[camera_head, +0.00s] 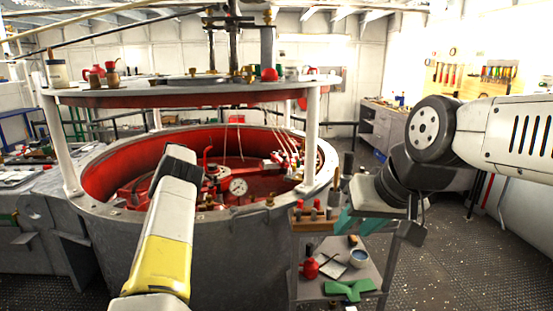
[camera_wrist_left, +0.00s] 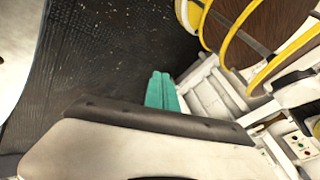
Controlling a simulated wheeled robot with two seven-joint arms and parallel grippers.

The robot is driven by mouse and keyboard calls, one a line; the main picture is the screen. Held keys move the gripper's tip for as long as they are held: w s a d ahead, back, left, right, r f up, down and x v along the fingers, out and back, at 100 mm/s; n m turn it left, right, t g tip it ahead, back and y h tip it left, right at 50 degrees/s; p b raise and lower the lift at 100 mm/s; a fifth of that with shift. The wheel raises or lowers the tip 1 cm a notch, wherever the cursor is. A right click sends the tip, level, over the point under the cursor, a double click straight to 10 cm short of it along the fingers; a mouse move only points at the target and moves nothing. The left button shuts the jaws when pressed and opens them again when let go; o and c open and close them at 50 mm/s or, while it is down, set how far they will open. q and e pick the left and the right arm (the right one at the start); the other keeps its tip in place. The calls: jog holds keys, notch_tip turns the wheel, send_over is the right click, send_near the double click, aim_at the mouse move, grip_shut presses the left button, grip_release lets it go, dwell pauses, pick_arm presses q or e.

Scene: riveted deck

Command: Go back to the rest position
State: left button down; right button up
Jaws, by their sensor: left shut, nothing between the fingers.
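My left gripper (camera_wrist_left: 160,91) shows in the left wrist view as two teal fingers side by side, shut and empty, pointing up over the dark deck. In the head view its arm (camera_head: 168,232), white with a yellow band, rises in front of the round vat, and its fingers are not visible. My right gripper (camera_head: 347,220) shows in the head view as teal fingers below the dark wrist, beside a small cart. Its fingers are partly hidden, so I cannot tell whether they are open.
A large grey vat (camera_head: 232,250) with a red inside stands ahead, under a raised round lid (camera_head: 200,95). Open riveted deck (camera_head: 465,255) lies at right.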

pick_arm(q)
jog(key=s+d+r+m+t+h, duration=0.1)
jog(key=s+d+r+m+t, duration=0.3)
jog(key=r, duration=0.6)
jog(key=s+d+r+m+t+h, duration=0.2)
jog(key=s+d+r+m, duration=0.3)
jog(key=r, duration=0.6)
jog(key=s+d+m+t, duration=0.3)
jog(key=s+d+m, duration=0.4)
jog(key=s, duration=0.4)
jog(key=s+d+r+m+t, duration=0.1)
jog(key=s+d+m+t, duration=0.2)
jog(key=s+d+m, duration=0.5)
jog(key=s, duration=0.3)
jog(key=shift+s+r+t, duration=0.3)
jog(key=shift+s, duration=0.1)
